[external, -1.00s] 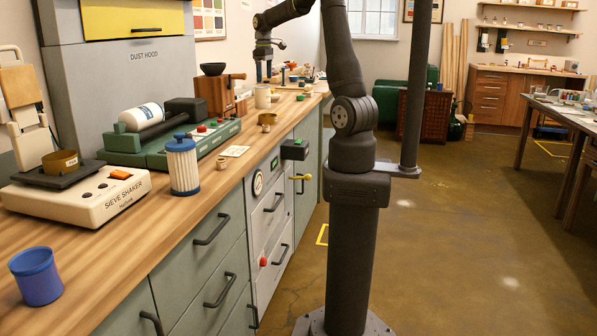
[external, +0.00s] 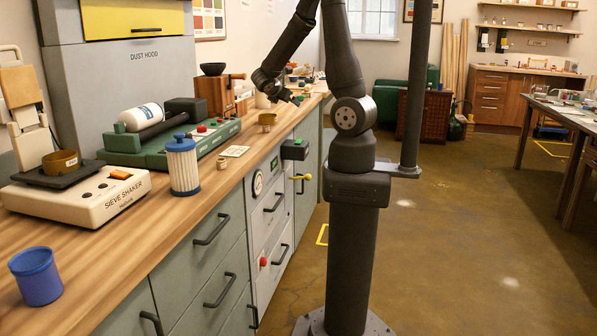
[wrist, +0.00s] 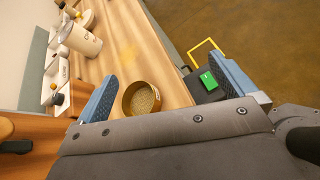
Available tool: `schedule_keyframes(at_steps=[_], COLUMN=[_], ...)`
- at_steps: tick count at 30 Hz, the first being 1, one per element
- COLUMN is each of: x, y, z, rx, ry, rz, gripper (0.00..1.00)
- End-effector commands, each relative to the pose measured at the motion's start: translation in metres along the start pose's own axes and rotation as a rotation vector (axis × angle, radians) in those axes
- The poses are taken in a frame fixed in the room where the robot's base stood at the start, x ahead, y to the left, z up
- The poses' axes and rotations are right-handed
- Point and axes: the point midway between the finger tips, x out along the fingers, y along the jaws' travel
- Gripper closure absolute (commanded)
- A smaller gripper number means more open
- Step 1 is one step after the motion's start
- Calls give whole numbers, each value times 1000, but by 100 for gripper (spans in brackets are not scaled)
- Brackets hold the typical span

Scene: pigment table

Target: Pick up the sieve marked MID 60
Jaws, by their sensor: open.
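A small round brass-coloured sieve (wrist: 141,99) stands on the wooden counter. In the wrist view it lies between my open fingers, closer to the left one, with a pale mesh inside. It seems to be the small sieve (external: 267,120) on the counter in the external view. No marking on it is readable. My gripper (wrist: 167,88) is open and empty; in the external view my gripper (external: 296,99) is over the counter, behind and above that sieve. Another brass sieve (external: 60,162) sits on the sieve shaker (external: 90,195), its marking also unreadable.
A black box with a green button (wrist: 209,81) is at the counter's front edge, right of the sieve. A wooden grinder (external: 214,95) is to the left. Counter around the small sieve is mostly clear.

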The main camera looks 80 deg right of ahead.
Motion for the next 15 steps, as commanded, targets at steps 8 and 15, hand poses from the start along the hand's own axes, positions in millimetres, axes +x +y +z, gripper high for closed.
schedule_keyframes(at_steps=[8,15], x=[-43,-64], y=[-15,-26], z=[-45,-68], rx=[-404,-563], ry=[-13,7], rz=[411,573], gripper=[0,0])
